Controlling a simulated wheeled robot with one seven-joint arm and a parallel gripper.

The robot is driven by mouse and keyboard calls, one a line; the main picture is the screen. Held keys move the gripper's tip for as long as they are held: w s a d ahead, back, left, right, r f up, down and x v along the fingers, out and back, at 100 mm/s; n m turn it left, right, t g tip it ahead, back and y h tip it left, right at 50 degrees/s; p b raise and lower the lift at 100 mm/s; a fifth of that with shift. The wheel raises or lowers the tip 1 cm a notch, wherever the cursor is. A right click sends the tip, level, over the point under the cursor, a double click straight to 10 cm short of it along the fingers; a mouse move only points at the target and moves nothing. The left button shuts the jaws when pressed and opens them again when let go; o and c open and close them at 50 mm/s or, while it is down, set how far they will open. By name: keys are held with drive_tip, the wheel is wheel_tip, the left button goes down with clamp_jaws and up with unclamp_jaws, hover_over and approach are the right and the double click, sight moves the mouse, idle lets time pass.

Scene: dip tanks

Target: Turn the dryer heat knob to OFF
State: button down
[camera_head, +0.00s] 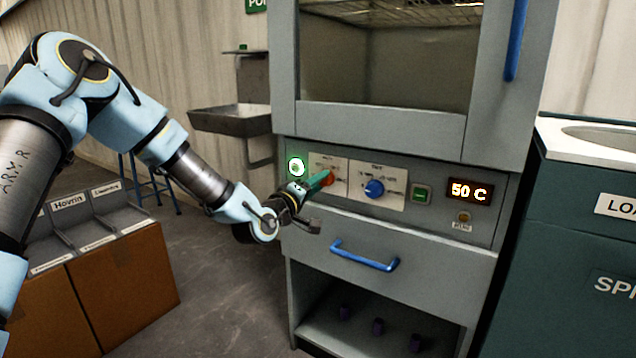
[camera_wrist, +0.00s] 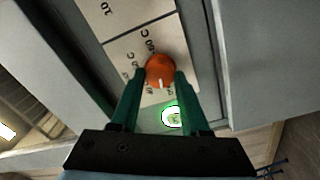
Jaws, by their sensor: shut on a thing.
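The orange-red heat knob (camera_wrist: 160,69) sits on a white label plate (camera_wrist: 135,55) on the dryer's grey control panel. In the wrist view its white pointer mark faces the bottom of the picture, toward the green-lit round light (camera_wrist: 172,117). Temperature markings surround it, partly too small to read. My gripper (camera_wrist: 158,76) has its green fingers on either side of the knob and is shut on it. In the head view my gripper (camera_head: 318,181) reaches the panel from the left and partly hides the knob (camera_head: 329,179). The dryer display (camera_head: 469,191) reads 50 C.
A blue knob (camera_head: 374,188) and a green switch (camera_head: 421,194) lie right of the heat knob. A blue drawer handle (camera_head: 364,257) juts out below the panel. A grey tray (camera_head: 228,119) stands behind on the left, and brown boxes (camera_head: 120,285) stand at lower left.

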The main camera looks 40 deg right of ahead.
drive_tip(key=shift+n, duration=1.1)
drive_tip(key=shift+c, duration=1.9)
unclamp_jaws()
drive_tip(key=v, duration=1)
drive_tip(key=shift+a, duration=0.4)
drive_tip(key=shift+s+f, duration=0.1)
drive_tip(key=shift+s, duration=0.05)
